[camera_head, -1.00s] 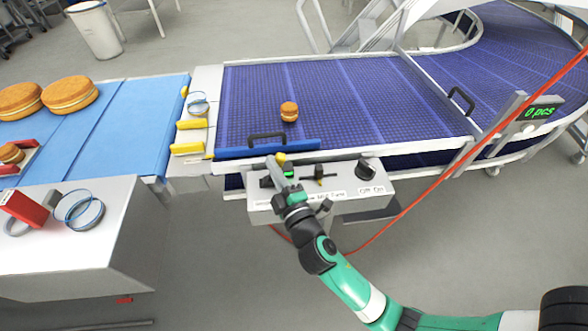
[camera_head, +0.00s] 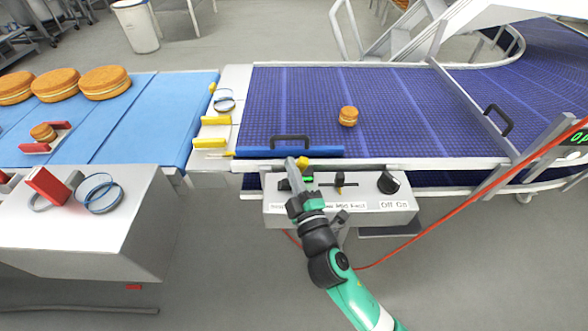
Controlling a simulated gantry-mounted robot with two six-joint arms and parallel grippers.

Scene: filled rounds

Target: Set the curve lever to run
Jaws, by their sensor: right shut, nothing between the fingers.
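The grey control box (camera_head: 408,203) hangs on the near side of the purple conveyor. It carries a small dark lever (camera_head: 340,181) above a speed label and a black knob (camera_head: 388,183) above "Off On". My left gripper is out of view.
A filled round (camera_head: 348,117) sits on the purple belt (camera_head: 400,95), behind a blue bar (camera_head: 262,152) with a black handle. Larger rounds (camera_head: 105,82) lie on the blue belt (camera_head: 130,125). A red cable (camera_head: 470,210) crosses at right. A white cabinet (camera_head: 130,235) stands front left.

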